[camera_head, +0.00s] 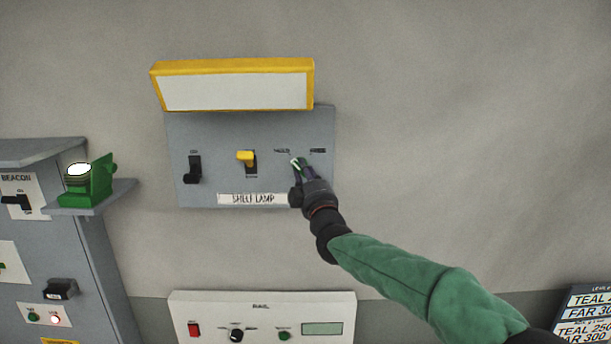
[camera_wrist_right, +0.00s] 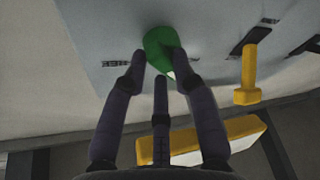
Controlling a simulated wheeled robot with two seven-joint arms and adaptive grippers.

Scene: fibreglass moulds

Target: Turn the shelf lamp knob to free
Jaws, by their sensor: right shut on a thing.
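The shelf lamp panel (camera_head: 222,135) is a grey plate on the wall with a "SHELF LAMP" label (camera_head: 252,198). Its knob (camera_wrist_right: 158,46) is green in the right wrist view, with a small white mark at its edge. In the head view the knob is mostly hidden behind my right gripper (camera_head: 299,168), between two small printed labels too blurred to read surely. My right gripper (camera_wrist_right: 160,70) is shut on the knob, its fingers around it. My left gripper is not in view.
On the panel are a black switch (camera_head: 194,168) and a yellow lever (camera_head: 246,158), under a yellow-framed lamp (camera_head: 236,88). A beacon cabinet with a green lamp (camera_head: 90,183) stands left. A white control box (camera_head: 262,312) is below. Bare wall lies right.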

